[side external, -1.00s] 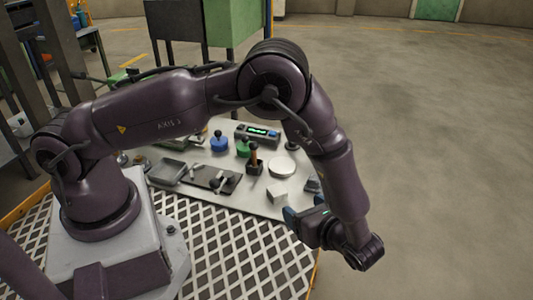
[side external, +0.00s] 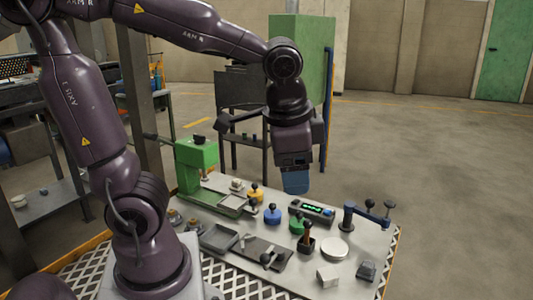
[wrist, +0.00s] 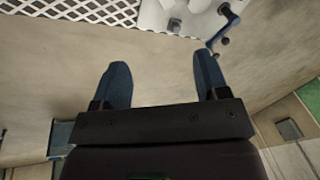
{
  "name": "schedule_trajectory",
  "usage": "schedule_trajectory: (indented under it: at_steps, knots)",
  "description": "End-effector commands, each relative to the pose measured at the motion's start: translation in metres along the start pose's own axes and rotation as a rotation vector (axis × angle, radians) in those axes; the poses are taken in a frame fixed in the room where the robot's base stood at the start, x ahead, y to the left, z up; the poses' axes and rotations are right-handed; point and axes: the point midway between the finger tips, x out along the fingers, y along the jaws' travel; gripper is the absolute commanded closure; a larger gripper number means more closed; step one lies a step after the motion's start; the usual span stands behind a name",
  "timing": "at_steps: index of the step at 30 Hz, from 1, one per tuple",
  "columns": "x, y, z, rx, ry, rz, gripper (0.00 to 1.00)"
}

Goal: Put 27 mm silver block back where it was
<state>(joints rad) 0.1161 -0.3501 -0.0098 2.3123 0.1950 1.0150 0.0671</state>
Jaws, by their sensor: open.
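A pale silver-white cube (side external: 328,276) stands on the bench's front edge in the side view. A smaller pale block (side external: 237,185) sits near the green machine at the back left. I cannot tell from size which is the 27 mm block. My gripper (side external: 296,184) is raised above the back of the bench, apart from both blocks. In the wrist view, its two blue fingers (wrist: 162,62) are spread apart with nothing between them. The wrist view shows floor between the fingers and no clear block.
The bench (side external: 222,268) holds a green machine (side external: 197,158), a grey tray (side external: 219,238), a dark plate (side external: 268,254), blue (side external: 272,214) and green (side external: 297,224) knobbed weights, a display box (side external: 312,211), a white disc (side external: 335,248) and a blue-armed stand (side external: 366,212). A green cabinet (side external: 297,70) stands behind.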

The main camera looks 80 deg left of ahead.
Motion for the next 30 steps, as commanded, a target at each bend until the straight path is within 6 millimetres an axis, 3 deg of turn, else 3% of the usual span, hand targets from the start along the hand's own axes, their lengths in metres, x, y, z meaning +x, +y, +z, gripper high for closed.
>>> schedule_trajectory:
  at_steps: [3, 9, 30]
  knots:
    - [-0.018, 0.0, 0.021, -0.153, 0.151, 0.044, 0.32]
    - [-0.03, 0.004, 0.037, -0.293, 0.294, 0.091, 0.32]
    - [-0.032, 0.005, 0.04, -0.317, 0.319, 0.101, 0.32]
